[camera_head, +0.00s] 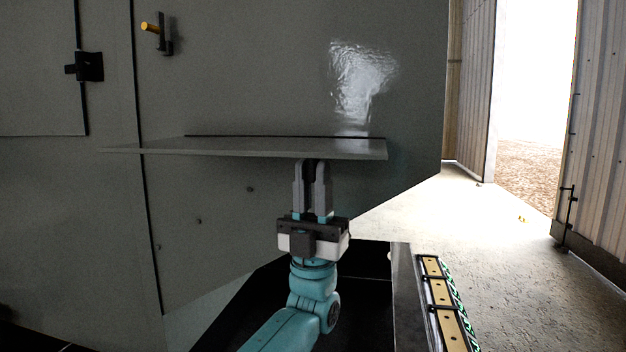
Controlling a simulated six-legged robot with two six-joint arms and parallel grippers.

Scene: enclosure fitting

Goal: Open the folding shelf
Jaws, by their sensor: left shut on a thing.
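The folding shelf (270,148) is a thin grey panel that stands out roughly level from the face of a large grey enclosure (240,80). A dark line runs along its back edge at the enclosure wall. My left gripper (312,166) comes up from below, with its fingers pointing up at the underside of the shelf, near the front right part. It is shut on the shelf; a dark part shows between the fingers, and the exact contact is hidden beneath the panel. My right gripper is not in view.
A rail with tan blocks (440,292) lies at the lower right. Open concrete floor (520,270) leads to a bright doorway (535,110) on the right.

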